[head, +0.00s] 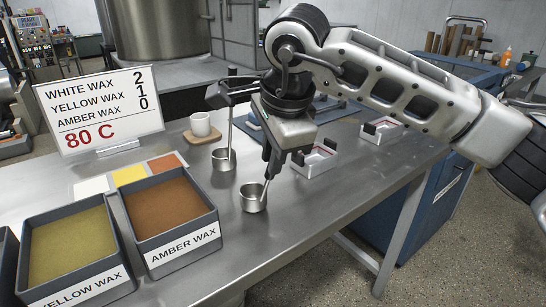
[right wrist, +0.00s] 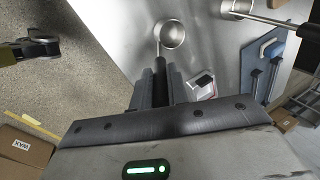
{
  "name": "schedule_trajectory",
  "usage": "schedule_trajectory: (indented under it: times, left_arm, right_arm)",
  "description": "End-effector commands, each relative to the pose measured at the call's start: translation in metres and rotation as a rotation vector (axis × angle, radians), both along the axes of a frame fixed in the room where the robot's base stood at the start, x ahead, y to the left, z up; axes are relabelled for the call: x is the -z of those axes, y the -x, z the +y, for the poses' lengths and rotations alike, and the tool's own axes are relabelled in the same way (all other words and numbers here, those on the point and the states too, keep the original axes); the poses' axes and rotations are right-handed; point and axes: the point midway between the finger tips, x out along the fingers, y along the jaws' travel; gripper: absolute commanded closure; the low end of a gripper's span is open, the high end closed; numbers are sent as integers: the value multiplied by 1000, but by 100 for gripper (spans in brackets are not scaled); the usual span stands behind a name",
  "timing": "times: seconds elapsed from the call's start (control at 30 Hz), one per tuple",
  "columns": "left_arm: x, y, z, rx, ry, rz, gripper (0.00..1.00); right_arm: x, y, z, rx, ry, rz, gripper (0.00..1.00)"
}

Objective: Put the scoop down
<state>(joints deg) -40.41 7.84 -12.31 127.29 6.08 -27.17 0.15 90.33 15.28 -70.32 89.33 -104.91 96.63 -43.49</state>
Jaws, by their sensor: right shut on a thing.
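The scoop is a small steel cup (head: 253,198) with a handle that rises into my right gripper (head: 271,162). The gripper is shut on the handle, and the cup is low at the steel table, right of the amber wax tray. I cannot tell whether its base touches the table. In the right wrist view, the scoop's round cup (right wrist: 172,35) lies beyond the fingers (right wrist: 156,90), with the dark handle between them. A second scoop (head: 223,160) stands behind it with its handle upright. My left gripper is not seen.
The amber wax tray (head: 176,265) and yellow wax tray (head: 85,298) stand at the left front. A white cup (head: 200,124) is behind on a wooden coaster. Red-and-white moulds (head: 317,161) sit right of the scoop. Bare table (head: 290,212) lies in front of the moulds.

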Motion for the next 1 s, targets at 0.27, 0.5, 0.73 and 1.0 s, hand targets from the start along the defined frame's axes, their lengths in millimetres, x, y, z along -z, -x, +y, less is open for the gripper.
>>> schedule_trajectory:
  times: [0.27,0.5,0.73,1.0]
  left_arm:
    - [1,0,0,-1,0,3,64]
    - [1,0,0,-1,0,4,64]
    - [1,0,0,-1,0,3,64]
    - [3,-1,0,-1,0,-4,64]
  right_arm:
    - [10,0,0,2,0,0,81]
    - [9,0,0,2,0,0,62]
    - [10,1,0,1,-2,-3,62]
    - [-41,17,-8,1,-2,-8,62]
